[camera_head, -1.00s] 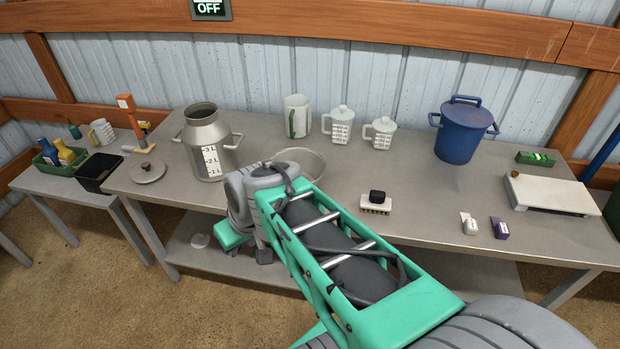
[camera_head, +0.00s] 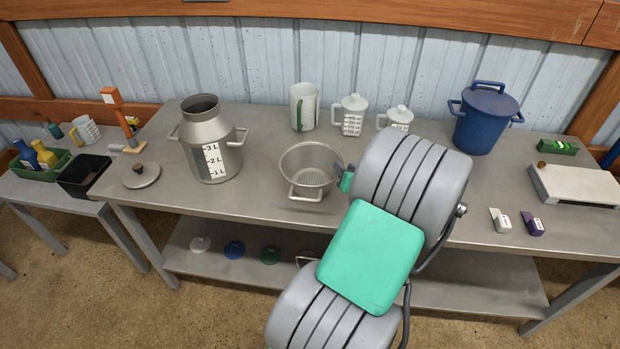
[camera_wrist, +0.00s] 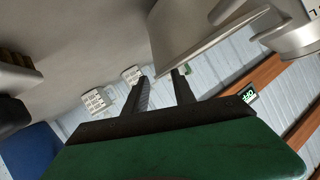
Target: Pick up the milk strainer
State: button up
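The milk strainer (camera_head: 309,172) is a round metal bowl with a handle at its front, standing on the table beside the milk can. My gripper (camera_head: 340,170) is at its right side, close to the rim, and partly hidden behind my arm. In the wrist view, the two dark fingers of my gripper (camera_wrist: 162,82) stand apart. The strainer's wall (camera_wrist: 200,38) reaches down close to the fingertips, partly between them. I cannot tell whether the fingers touch it.
The metal milk can (camera_head: 210,145) stands left of the strainer, with a lid (camera_head: 140,176) beside it. White jugs (camera_head: 352,115) stand behind. A blue pot (camera_head: 485,120), a white scale (camera_head: 577,184) and two small blocks (camera_head: 501,220) are to the right. Table space in front of the strainer is narrow.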

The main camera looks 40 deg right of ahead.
jog(key=x, duration=0.6)
jog(key=shift+d+p, duration=0.1)
jog(key=shift+p, duration=0.25)
jog(key=shift+c, duration=0.4)
grip_shut()
dwell(0.5)
